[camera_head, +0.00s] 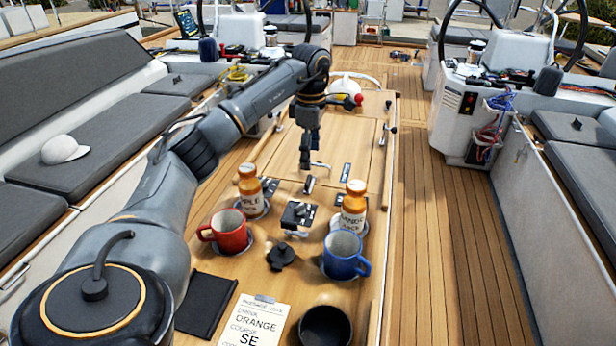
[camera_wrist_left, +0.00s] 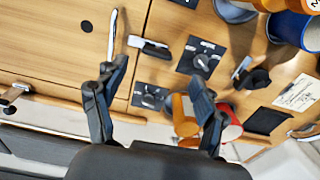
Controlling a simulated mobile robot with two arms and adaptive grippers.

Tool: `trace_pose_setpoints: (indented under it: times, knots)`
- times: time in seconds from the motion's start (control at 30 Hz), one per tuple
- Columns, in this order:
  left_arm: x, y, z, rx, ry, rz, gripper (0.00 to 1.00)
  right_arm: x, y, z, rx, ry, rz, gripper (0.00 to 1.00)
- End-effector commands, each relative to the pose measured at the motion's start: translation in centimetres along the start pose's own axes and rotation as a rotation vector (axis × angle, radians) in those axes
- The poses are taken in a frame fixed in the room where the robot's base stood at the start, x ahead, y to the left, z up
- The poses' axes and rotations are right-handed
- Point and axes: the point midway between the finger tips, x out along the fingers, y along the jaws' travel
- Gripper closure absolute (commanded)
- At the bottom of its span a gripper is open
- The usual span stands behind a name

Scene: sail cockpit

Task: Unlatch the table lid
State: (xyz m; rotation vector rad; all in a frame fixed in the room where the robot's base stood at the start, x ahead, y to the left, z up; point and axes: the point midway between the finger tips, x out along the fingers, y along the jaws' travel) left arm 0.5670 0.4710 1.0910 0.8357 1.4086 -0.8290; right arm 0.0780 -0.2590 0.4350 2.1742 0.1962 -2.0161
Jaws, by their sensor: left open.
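The table lid (camera_head: 352,133) is a flat wooden panel at the far part of the cockpit table and lies closed; its wood also fills the upper left of the left wrist view (camera_wrist_left: 50,45). A small dark latch (camera_head: 309,184) with a silver part sits at the lid's near edge; in the left wrist view the dark latch piece (camera_wrist_left: 150,48) is beside a silver bar (camera_wrist_left: 112,35). My left gripper (camera_head: 307,160) points down over the lid just beyond the latch, open and empty; its spread fingers show in the left wrist view (camera_wrist_left: 157,75). Contact cannot be told. My right gripper is not in view.
Near the latch stand two orange bottles (camera_head: 249,190) (camera_head: 354,207), a red mug (camera_head: 230,231), a blue mug (camera_head: 343,254) and a black-plated fitting (camera_head: 298,214). A note (camera_head: 255,322) and black cup (camera_head: 325,327) lie nearer. The deck (camera_head: 455,220) right of the table is clear.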

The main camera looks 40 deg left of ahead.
Motion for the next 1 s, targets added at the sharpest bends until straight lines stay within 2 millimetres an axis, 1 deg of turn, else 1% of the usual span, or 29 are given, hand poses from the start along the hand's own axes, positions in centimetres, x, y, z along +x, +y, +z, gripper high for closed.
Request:
trace_pose_setpoints:
  times: [0.03, 0.07, 0.2, 0.3, 0.4, 0.5, 0.6, 0.87, 0.97, 1.0]
  knots:
    - [1.1, -0.1, -0.2, -0.002, 0.004, -0.006, 0.28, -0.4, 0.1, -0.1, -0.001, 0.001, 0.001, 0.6]
    - [1.8, -0.1, -0.2, -0.002, 0.004, -0.005, 0.28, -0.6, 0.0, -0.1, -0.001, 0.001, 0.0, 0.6]
    - [4.7, -0.1, -0.1, -0.002, 0.002, -0.005, 0.28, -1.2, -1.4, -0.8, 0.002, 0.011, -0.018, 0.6]
    - [6.4, -0.1, -0.1, -0.002, 0.002, -0.004, 0.28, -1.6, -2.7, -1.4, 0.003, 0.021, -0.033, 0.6]
    - [7.7, -0.1, 0.0, -0.002, 0.001, -0.003, 0.28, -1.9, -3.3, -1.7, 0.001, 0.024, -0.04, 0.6]
    - [8.6, 0.0, -0.1, -0.002, 0.0, -0.002, 0.28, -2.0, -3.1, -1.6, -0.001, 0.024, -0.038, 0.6]
    - [9.1, 0.0, -0.1, -0.002, 0.0, 0.0, 0.28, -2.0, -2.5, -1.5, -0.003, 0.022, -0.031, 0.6]
    - [9.2, 0.0, -0.1, -0.002, 0.0, 0.0, 0.28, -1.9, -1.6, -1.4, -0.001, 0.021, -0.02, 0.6]
    - [9.2, 0.0, -0.1, -0.002, 0.0, 0.0, 0.47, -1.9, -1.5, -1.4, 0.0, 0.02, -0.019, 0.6]
    - [9.2, 0.0, -0.1, -0.002, 0.0, 0.0, 0.55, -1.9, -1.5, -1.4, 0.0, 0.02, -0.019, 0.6]
